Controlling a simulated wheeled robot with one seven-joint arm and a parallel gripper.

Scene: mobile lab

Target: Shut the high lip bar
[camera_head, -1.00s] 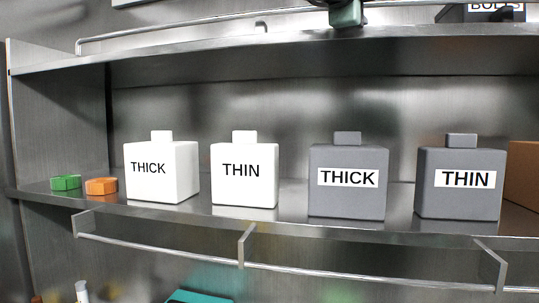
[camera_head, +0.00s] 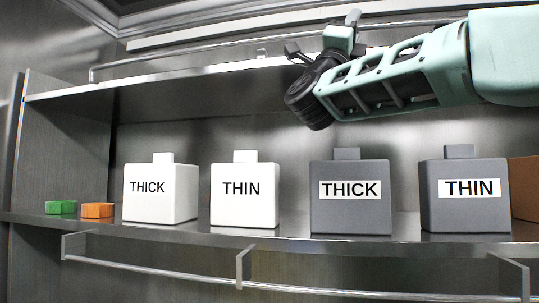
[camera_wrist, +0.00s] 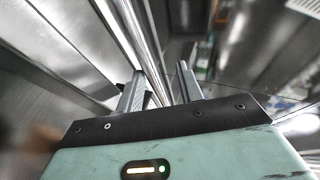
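The high lip bar (camera_head: 190,52) is a thin metal rail along the front of the upper shelf (camera_head: 200,75). It stands a little above the shelf edge, on a small bracket near its middle. My gripper (camera_head: 322,34) is up at this rail, right of the bracket, with its arm coming in from the right. In the wrist view the two grey fingers (camera_wrist: 160,85) stand apart, and a bright rail (camera_wrist: 130,35) runs down toward the gap between them. I cannot tell whether they touch it. My arm hides part of the rail's right side.
A second lip bar (camera_head: 160,274) hangs below the lower shelf edge on brackets. On that shelf stand white THICK (camera_head: 160,205) and THIN (camera_head: 243,207) containers, grey THICK (camera_head: 350,213) and THIN (camera_head: 465,211) ones, and green (camera_head: 60,207) and orange (camera_head: 97,210) pieces.

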